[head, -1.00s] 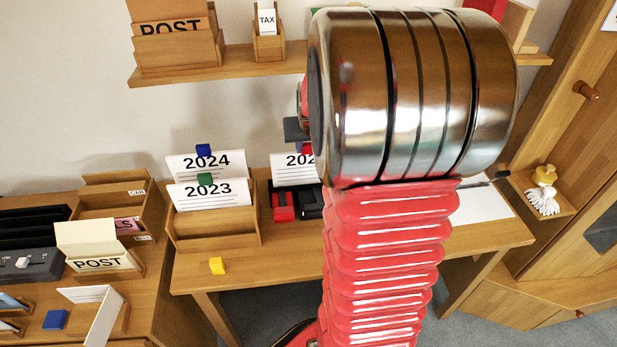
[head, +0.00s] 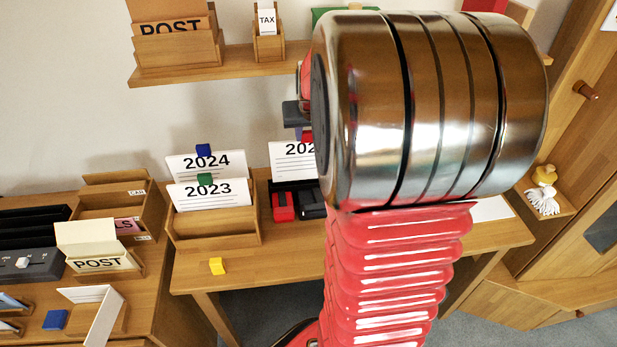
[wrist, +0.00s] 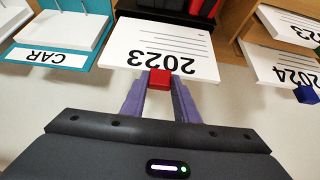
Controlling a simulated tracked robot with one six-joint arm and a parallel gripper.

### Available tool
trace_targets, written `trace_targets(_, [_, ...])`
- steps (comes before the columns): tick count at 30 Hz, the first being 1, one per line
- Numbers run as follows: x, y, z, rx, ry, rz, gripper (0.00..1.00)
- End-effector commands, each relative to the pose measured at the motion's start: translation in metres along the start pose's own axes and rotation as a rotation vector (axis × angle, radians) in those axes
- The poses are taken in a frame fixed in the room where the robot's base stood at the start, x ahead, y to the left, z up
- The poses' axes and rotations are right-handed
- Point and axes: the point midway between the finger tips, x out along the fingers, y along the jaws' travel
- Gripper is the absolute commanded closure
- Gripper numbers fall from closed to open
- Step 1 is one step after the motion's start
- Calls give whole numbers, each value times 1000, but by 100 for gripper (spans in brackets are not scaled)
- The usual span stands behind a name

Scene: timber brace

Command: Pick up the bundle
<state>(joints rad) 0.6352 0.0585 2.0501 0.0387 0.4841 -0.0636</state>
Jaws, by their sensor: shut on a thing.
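My gripper (wrist: 160,84) is shut on the red clip (wrist: 160,78) of a white bundle marked 2023 (wrist: 170,45) in the wrist view. The clip sits between the two purple fingers at the bundle's edge. In the head view the same bundle (head: 291,158) hangs upright above the desk, with its right side hidden behind my arm. My gripper also shows there as a dark part (head: 297,115) just above the clip, mostly hidden.
A wooden holder (head: 215,228) left of the bundle carries other 2024 and 2023 bundles with blue and green clips. A black holder with red and black items (head: 297,202) stands below. A shelf (head: 200,70) runs above.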

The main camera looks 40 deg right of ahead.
Motion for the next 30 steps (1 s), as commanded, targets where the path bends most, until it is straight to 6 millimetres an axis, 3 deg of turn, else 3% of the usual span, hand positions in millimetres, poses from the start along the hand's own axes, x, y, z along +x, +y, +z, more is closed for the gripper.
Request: trace_targets(30, [-31, 0, -19, 0, 1, 0, 100])
